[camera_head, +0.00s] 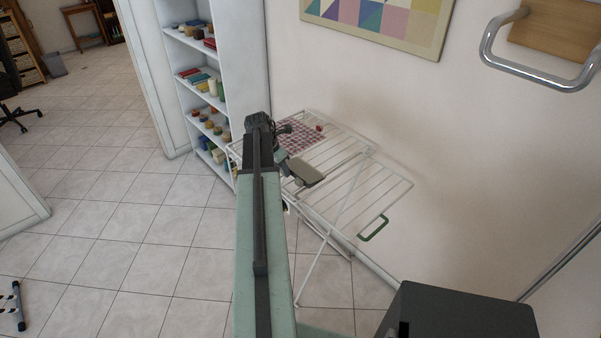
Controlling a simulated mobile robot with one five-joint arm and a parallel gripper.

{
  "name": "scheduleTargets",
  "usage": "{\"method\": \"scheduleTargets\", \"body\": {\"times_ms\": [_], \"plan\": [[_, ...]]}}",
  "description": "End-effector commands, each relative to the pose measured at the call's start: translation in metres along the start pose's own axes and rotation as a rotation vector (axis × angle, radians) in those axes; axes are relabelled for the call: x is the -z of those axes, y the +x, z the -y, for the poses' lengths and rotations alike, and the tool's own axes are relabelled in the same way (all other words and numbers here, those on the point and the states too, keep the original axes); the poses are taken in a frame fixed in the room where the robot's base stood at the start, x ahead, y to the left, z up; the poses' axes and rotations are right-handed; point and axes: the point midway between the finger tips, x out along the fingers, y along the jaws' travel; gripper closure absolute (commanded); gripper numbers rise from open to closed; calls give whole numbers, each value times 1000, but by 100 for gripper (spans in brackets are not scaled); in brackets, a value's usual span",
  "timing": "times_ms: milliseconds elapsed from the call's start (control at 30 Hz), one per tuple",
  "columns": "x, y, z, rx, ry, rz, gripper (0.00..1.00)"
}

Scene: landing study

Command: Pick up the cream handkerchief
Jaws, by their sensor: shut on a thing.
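My gripper (304,172) hangs over the white drying rack at the far end of my arm. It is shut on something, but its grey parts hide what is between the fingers. I cannot make out a cream handkerchief anywhere in this view. A red-and-white checked cloth (303,139) lies on the far left part of the rack, beyond my gripper.
The white drying rack (388,192) stands against the wall. A small red thing (319,128) is beside the checked cloth, and a green loop (373,229) is at the rack's near end. A white shelf (189,63) stands left. Tiled floor (150,235) is open to the left.

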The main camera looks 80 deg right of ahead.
Motion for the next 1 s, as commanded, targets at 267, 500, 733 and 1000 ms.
{"method": "scheduleTargets", "body": {"times_ms": [267, 500, 733, 1000], "plan": [[0, 0, 0, 0, 1, 0, 100], [-7, -18, 0, 0, 1, 0, 100], [-14, -38, 0, 0, 0, 0, 100], [-23, -61, 0, 0, 0, 0, 100]]}}
